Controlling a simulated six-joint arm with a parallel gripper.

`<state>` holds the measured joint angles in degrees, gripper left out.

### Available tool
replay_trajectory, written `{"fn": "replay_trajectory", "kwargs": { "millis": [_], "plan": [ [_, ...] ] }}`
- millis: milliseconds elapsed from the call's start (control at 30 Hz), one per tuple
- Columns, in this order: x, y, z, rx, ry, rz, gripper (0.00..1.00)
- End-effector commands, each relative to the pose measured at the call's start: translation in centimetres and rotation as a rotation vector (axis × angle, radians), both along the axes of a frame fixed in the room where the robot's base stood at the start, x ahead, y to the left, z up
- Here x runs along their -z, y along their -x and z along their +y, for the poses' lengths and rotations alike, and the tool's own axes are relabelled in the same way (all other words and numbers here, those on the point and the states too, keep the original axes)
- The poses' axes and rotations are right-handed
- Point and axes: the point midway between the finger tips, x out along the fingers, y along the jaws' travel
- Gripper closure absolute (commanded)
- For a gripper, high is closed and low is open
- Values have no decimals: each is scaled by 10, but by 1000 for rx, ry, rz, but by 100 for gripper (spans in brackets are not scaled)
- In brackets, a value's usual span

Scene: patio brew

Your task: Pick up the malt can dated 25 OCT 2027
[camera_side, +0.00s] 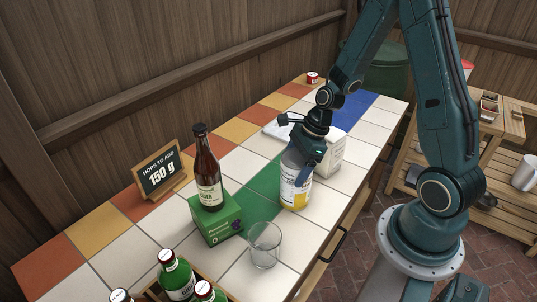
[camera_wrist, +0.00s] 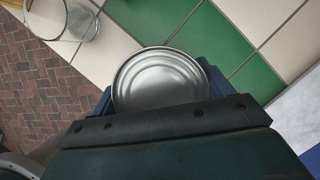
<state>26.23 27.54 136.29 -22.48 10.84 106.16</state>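One can with a pale label and a yellow lower band (camera_side: 292,196) stands upright on the tiled counter, partly on the green tiles. Its date is too small to read. My gripper (camera_side: 303,168) is lowered over its upper part from above, with a finger in front of its side. In the wrist view the can's round silver lid (camera_wrist: 160,80) lies between my two blue fingers (camera_wrist: 160,92), which are close to its left and right edges. I cannot tell whether they touch it.
A drinking glass (camera_side: 265,245) stands in front of the can. A brown bottle (camera_side: 207,170) stands on a green box (camera_side: 216,222) to the left. A white package (camera_side: 330,150) is close behind. A crate with green bottles (camera_side: 178,278) is at the front; a chalkboard sign (camera_side: 160,172) stands at the back.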

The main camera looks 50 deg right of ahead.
Motion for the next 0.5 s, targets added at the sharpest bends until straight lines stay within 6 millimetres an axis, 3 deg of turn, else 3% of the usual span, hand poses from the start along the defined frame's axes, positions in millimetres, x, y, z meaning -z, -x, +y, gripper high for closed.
{"fn": "replay_trajectory", "kwargs": {
  "millis": [33,300,500],
  "plan": [
    [0,0,0,0,0,0,43],
    [-2,-2,0,-1,0,-6,92],
    [-2,-2,0,-1,0,-6,92]
  ]
}}
